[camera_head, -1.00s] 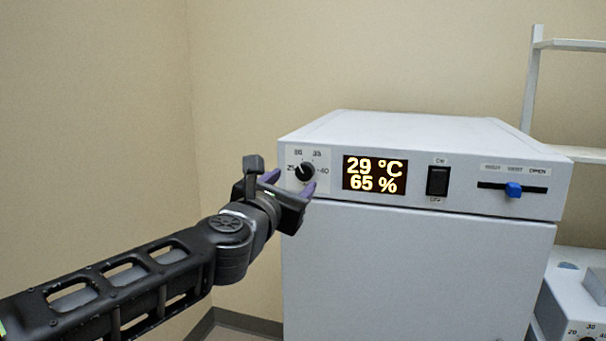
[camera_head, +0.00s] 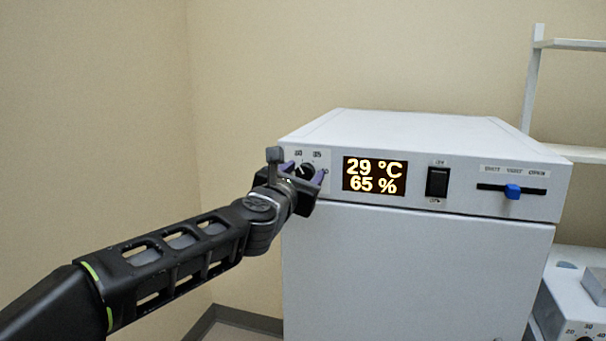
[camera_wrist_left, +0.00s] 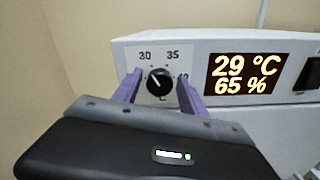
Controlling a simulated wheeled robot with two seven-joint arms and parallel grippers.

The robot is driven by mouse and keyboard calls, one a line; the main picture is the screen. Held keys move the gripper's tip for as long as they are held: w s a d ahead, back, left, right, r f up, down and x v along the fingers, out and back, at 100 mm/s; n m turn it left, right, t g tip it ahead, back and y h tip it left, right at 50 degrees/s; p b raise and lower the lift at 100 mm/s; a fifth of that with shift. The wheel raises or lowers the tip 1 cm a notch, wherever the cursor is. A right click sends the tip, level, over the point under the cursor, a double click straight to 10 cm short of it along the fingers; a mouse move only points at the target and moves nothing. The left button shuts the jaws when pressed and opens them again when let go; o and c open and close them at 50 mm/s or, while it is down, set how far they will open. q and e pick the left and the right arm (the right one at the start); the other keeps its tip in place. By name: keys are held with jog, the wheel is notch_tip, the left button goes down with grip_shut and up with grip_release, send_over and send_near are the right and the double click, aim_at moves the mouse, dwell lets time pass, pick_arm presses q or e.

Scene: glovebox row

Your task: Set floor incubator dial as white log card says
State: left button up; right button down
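The white floor incubator (camera_head: 420,250) fills the centre right of the head view. Its display (camera_head: 375,176) reads 29 °C and 65 %. Its black dial (camera_head: 306,171) sits left of the display and is partly covered by my gripper; it shows clearly in the left wrist view (camera_wrist_left: 158,80), with marks 30, 35 and 40 around it. My left gripper (camera_head: 305,174) is open, its purple fingers on either side of the dial; contact cannot be told. It also shows in the left wrist view (camera_wrist_left: 160,92). My right gripper and the white log card are not in view.
The incubator panel also has a black rocker switch (camera_head: 437,182) and a slider with a blue knob (camera_head: 513,191). Another white device (camera_head: 572,305) with a dial stands at the lower right. A white shelf rack (camera_head: 532,80) is behind. A bare wall is at the left.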

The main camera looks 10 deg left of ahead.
pick_arm(q)
grip_shut()
dwell(0.3)
